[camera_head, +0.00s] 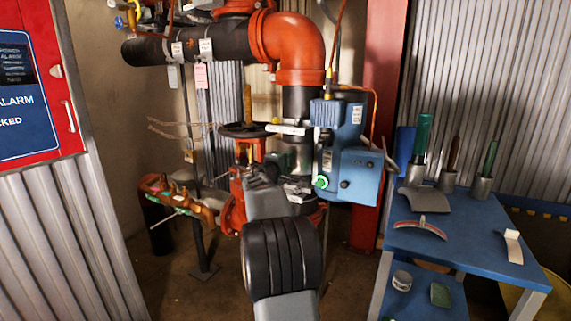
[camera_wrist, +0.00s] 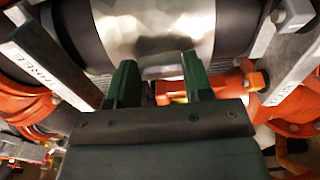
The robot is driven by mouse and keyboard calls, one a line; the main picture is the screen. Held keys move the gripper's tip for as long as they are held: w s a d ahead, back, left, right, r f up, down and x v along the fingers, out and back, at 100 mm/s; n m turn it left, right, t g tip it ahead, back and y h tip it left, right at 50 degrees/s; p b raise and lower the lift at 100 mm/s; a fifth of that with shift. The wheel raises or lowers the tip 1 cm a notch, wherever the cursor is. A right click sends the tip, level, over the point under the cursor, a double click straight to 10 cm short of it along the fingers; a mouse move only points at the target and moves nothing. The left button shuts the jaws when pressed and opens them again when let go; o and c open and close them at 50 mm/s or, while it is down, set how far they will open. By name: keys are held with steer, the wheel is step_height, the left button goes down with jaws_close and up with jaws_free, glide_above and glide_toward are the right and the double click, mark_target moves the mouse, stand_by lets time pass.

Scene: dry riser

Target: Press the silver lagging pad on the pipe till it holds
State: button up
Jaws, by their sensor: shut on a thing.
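The silver lagging pad (camera_wrist: 155,32) lies across the dark pipe (camera_wrist: 75,35) in the wrist view, its curve following the pipe. A small lip of it hangs between my fingers. My gripper (camera_wrist: 159,70) is shut on this pad, with one green finger at each side of the lip. In the head view the pad (camera_head: 298,192) shows as a small bright patch on the vertical pipe (camera_head: 299,102), just beyond my wrist. My arm hides most of the gripper there. Whether the whole pad touches the pipe, I cannot tell.
A blue unit (camera_head: 345,150) stands close right of the pipe. Orange flanges (camera_wrist: 290,105) and lettered metal plates (camera_wrist: 292,68) flank the gripper. A handwheel (camera_head: 246,129) sits at upper left. The blue bench (camera_head: 470,262) at right holds curved pieces and handled tools in cups.

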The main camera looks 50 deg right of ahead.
steer(key=o, duration=0.9)
steer(key=shift+o, duration=0.2)
steer(key=s+a+r+m+y+p, duration=0.1)
steer(key=s+a+r+y+p, duration=0.3)
steer(key=a+p, duration=0.7)
steer(key=s+a+r+y+p, duration=0.4)
steer(key=s+a+y+p, duration=0.3)
steer(key=a, duration=1.1)
steer(key=s+a+r+m+y+p, duration=0.1)
steer(key=s+a+r+y+p, duration=0.3)
steer(key=a+p, duration=1.1)
steer(key=s+y, duration=0.2)
steer(key=s, duration=0.1)
steer(key=shift+a+r+m+g, duration=0.3)
steer(key=shift+g, duration=0.1)
